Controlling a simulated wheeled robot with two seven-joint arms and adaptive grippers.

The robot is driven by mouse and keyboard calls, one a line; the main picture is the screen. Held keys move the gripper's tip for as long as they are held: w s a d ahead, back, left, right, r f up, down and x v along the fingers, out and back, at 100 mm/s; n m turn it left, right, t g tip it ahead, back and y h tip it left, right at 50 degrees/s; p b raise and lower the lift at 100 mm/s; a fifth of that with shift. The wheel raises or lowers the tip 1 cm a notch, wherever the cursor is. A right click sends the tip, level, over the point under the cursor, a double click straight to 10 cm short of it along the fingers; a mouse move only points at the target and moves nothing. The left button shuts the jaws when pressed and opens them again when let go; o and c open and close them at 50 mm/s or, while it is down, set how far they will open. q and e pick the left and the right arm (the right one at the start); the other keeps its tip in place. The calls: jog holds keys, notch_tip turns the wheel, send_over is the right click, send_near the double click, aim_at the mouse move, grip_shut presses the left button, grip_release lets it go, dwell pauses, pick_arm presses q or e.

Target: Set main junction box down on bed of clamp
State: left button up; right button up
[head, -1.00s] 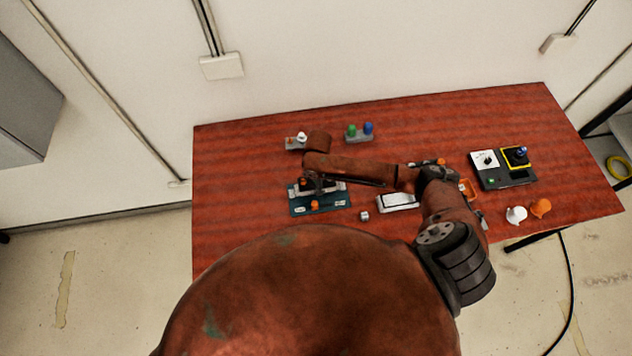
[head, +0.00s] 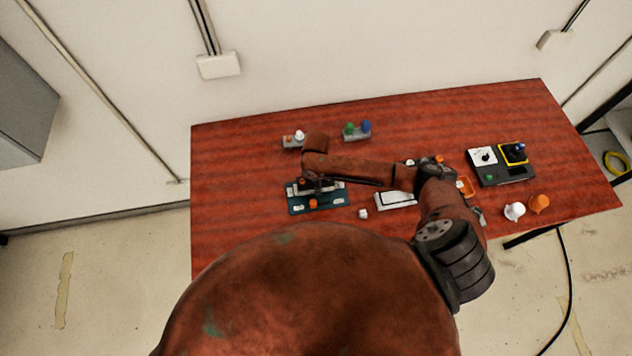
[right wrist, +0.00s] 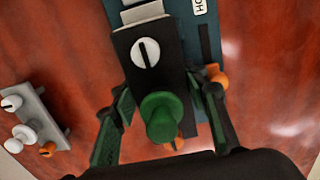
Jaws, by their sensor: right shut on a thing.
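The main junction box (right wrist: 147,62) is black with a slotted white dial and a green knob. It shows large in the right wrist view, between the green-padded fingers of my right gripper (right wrist: 165,118). The gripper is shut on it. The clamp has a teal base (right wrist: 205,25) with an orange knob (right wrist: 218,77), seen beneath and beside the box. In the head view, my right gripper (head: 313,184) is over the clamp (head: 335,203), and the arm hides much of the box. I cannot tell whether the box touches the bed. My left gripper is not in view.
A grey block with white knobs (head: 292,141) and one with green and blue knobs (head: 357,135) lie behind. A white-topped item (head: 396,200) and small white cube (head: 363,213) lie right of the clamp. A black panel (head: 500,172) and white and orange pieces (head: 514,211) are farther right.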

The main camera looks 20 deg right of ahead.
jog(key=shift+p, duration=0.3)
jog(key=shift+f, duration=0.6)
dwell(0.5)
jog(key=shift+r+p, duration=0.1)
jog(key=shift+p, duration=0.35)
jog(key=shift+w+f, duration=0.1)
jog(key=shift+f, duration=0.15)
dwell(0.7)
jog(key=o, duration=1.4)
jog(key=shift+o, duration=0.3)
jog(key=shift+o, duration=1.1)
